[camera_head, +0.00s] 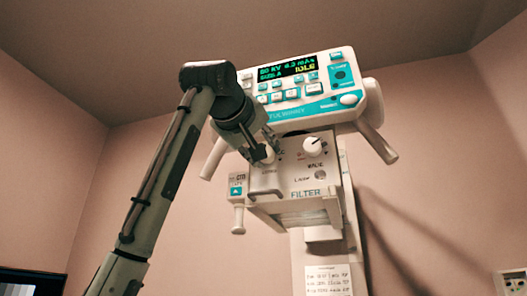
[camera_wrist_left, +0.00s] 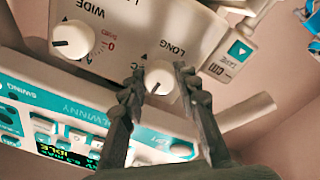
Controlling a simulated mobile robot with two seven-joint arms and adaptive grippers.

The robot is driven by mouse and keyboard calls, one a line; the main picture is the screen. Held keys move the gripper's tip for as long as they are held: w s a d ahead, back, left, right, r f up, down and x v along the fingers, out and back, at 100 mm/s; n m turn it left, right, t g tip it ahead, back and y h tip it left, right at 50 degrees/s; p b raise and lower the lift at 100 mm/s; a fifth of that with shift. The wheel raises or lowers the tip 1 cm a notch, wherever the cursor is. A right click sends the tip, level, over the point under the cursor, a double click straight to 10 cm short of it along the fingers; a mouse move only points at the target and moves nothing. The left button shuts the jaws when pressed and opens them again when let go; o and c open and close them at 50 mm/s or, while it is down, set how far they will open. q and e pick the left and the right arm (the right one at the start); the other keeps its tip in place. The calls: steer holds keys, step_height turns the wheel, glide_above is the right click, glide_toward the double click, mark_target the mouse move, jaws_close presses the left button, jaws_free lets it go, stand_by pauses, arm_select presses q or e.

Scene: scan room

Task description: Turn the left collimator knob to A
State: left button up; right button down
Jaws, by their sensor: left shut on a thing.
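The left collimator knob (camera_wrist_left: 160,78) is a white round knob with a dark pointer line, beside the label LONG on the collimator front. In the left wrist view, which shows the panel upside down, its pointer line runs toward the lower left. A letter C shows near its upper left. My left gripper (camera_wrist_left: 156,73) has its two dark fingers on either side of this knob and is shut on it. In the head view the gripper (camera_head: 264,148) largely hides the knob (camera_head: 268,156) and its markings. My right gripper is in neither view.
A second white knob (camera_head: 312,146) sits to the right, by the label WIDE. The control console (camera_head: 300,88), reading IDLE, overhangs above. A metal handle (camera_head: 266,192) is just below the gripper. Side handles (camera_head: 376,142) stick out.

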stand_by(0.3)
arm_select(q)
steer(key=o, duration=1.2)
steer(key=shift+c, duration=0.2)
steer(key=shift+s, duration=0.1)
steer(key=v, duration=1.1)
steer(key=shift+s+a, duration=0.2)
steer(key=shift+s, duration=0.2)
